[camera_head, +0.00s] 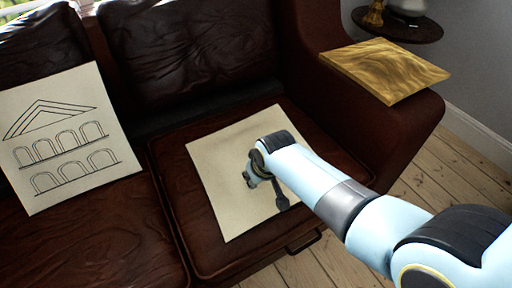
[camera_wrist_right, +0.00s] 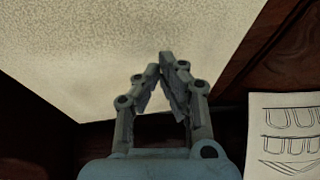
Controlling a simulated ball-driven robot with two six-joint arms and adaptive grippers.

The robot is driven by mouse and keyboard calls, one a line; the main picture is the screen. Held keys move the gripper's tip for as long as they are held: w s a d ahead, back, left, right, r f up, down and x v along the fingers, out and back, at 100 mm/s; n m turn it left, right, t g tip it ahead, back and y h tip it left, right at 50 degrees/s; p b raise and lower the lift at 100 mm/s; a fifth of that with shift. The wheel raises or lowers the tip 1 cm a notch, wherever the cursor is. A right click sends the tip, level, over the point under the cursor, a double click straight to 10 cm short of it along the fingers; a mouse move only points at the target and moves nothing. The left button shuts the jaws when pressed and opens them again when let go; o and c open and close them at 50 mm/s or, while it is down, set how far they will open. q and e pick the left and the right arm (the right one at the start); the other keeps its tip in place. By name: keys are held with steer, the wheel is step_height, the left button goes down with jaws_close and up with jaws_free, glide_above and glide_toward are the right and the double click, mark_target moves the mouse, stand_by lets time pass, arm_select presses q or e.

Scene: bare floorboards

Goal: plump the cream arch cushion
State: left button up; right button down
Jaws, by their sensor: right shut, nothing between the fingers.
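A cream cushion with line-drawn arches and a pediment (camera_head: 66,135) leans on the sofa at the left in the head view. Part of it shows at the lower right of the wrist view (camera_wrist_right: 284,130). A second, plain cream cushion (camera_head: 218,165) lies flat on the sofa's right seat; no arches show on its visible face. It fills the upper part of the wrist view (camera_wrist_right: 120,35). My right gripper (camera_wrist_right: 162,66) is shut and empty, its fingertips over the plain cushion. I cannot tell whether they touch it. In the head view the arm covers part of that cushion. My left gripper is not in view.
The dark brown leather sofa (camera_head: 185,50) has a broad right arm with a gold wavy-patterned square (camera_head: 386,68) on it. A small round dark table (camera_head: 398,26) stands behind that arm. Bare floorboards (camera_head: 455,150) show at the right.

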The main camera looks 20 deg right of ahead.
steer(key=shift+s+f+b, duration=0.1)
steer(key=shift+f+b, duration=0.7)
steer(key=shift+f, duration=0.5)
steer(key=shift+r, duration=0.1)
step_height(320, 180, up, 10)
steer(key=p, duration=1)
steer(key=shift+r, duration=0.15)
steer(key=shift+w, duration=0.2)
steer(key=w+a+b, duration=0.5)
steer(key=w+b, duration=0.2)
steer(key=w, duration=0.3)
steer(key=shift+w+a, duration=0.15)
steer(key=shift+a, duration=0.1)
